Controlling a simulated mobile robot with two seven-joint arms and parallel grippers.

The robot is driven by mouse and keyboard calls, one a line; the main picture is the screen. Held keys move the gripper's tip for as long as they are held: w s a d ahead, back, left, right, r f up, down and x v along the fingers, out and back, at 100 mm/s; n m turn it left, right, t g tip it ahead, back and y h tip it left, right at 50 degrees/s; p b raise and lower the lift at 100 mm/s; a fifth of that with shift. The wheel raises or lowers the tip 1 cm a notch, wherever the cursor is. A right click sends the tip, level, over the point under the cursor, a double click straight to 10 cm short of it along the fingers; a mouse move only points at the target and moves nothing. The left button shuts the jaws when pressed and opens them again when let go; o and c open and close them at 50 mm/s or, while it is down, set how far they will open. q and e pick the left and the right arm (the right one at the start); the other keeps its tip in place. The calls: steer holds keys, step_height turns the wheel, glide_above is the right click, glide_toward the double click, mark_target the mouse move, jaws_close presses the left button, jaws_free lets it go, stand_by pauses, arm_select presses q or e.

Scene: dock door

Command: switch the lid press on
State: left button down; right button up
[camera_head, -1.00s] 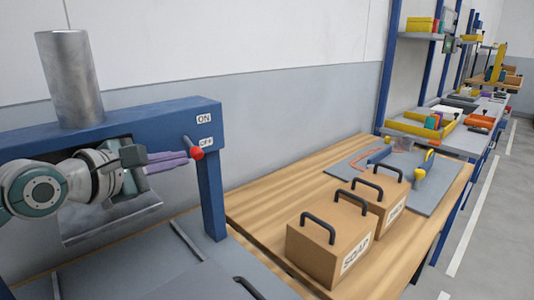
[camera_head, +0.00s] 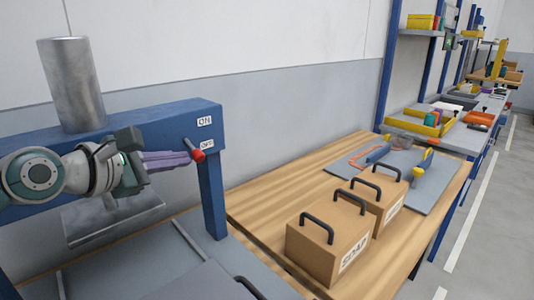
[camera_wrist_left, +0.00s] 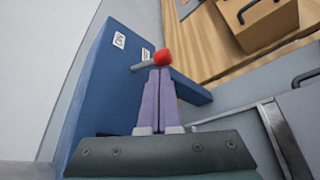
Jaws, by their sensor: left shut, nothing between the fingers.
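The lid press is a blue frame (camera_head: 207,195) with a metal cylinder (camera_head: 72,84) on top and a grey press plate (camera_head: 112,219) below. Its lever with a red knob (camera_head: 199,155) sits on the front beside the OFF label (camera_head: 207,144), below the ON label (camera_head: 204,121). My left gripper (camera_head: 188,158) is shut and empty, its purple fingertips at the lever just left of the knob. In the left wrist view the fingertips (camera_wrist_left: 160,70) are right by the red knob (camera_wrist_left: 162,57); whether they touch cannot be told. My right gripper is not in view.
A wooden bench (camera_head: 262,205) at the right holds two cardboard boxes with dark handles, the front one (camera_head: 327,245) marked SOAP. A grey mat (camera_head: 432,188) with tools lies behind them. Shelves (camera_head: 432,33) stand farther back.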

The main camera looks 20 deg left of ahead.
arm_select(q)
steer(key=shift+r, duration=0.2)
steer(key=shift+d+r+n+g+h+p, duration=0.1)
steer(key=shift+r+n+g+h+p, duration=0.3)
steer(key=shift+n+p, duration=0.45)
steer(key=shift+r+n+g+h+p, duration=0.4)
steer(key=shift+r+n+h+p, duration=0.05)
steer(key=shift+n+h+p, duration=0.45)
stand_by(1.9)
steer(key=shift+r, duration=0.1)
steer(key=shift+r+p, duration=0.75)
steer(key=shift+p, duration=0.3)
